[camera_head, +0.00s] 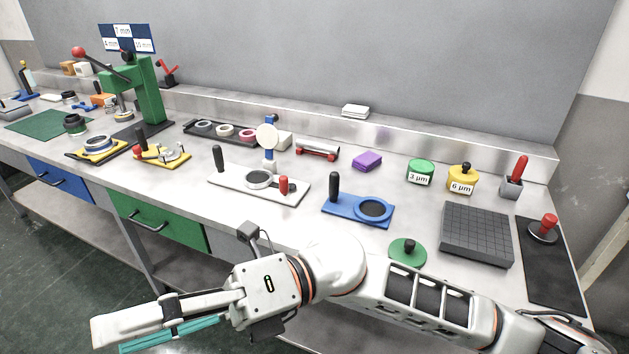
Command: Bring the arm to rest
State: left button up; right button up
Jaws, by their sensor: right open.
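My right arm (420,293) comes in from the lower right and reaches left across the front of the bench. My right gripper (122,341) is at the lower left of the picture, in front of the bench, pointing left. It is open, with nothing visible between its fingers; a teal pad shows along the lower side. It appears apart from the bench and the green drawer (165,228). My left gripper is not in view.
The long grey bench (300,218) bears a green press (155,92), a white plate fixture (228,185), a blue fixture (342,214), a green disc with a black knob (408,262) and a dark grooved block (476,232). The floor at lower left is clear.

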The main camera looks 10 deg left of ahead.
jog(key=w+d+r+m+t+y, duration=0.1)
jog(key=w+d+m+t+y, duration=0.1)
jog(key=w+m+t+y, duration=0.35)
jog(key=w+d+r+m+t+y, duration=0.2)
jog(key=w+m+t+y, duration=0.1)
jog(key=w+m+t, duration=0.5)
jog(key=w+d+f+m+t+h+p, duration=0.1)
jog(key=w+d+f+m+t+h, duration=0.9)
jog(key=m, duration=0.8)
jog(key=s+d+f+m+t+h, duration=0.1)
jog(key=s+d+f+m+h, duration=0.2)
jog(key=d+f, duration=0.55)
jog(key=s+d+f+m+h+p, duration=0.1)
jog(key=d+f+m+h, duration=0.3)
jog(key=f, duration=0.7)
jog(key=s+d+f+m+t+h, duration=0.1)
jog(key=d+f+m+h, duration=0.25)
jog(key=d+f, duration=0.5)
jog(key=s+d+f+m+g+h, duration=0.1)
jog(key=s+d+f+m+g, duration=0.1)
jog(key=s+d+f, duration=0.4)
jog(key=s+f+g, duration=0.1)
jog(key=s+f, duration=0.2)
jog(key=f, duration=0.1)
jog(key=shift+s+m, duration=0.25)
jog(key=shift+m, duration=0.15)
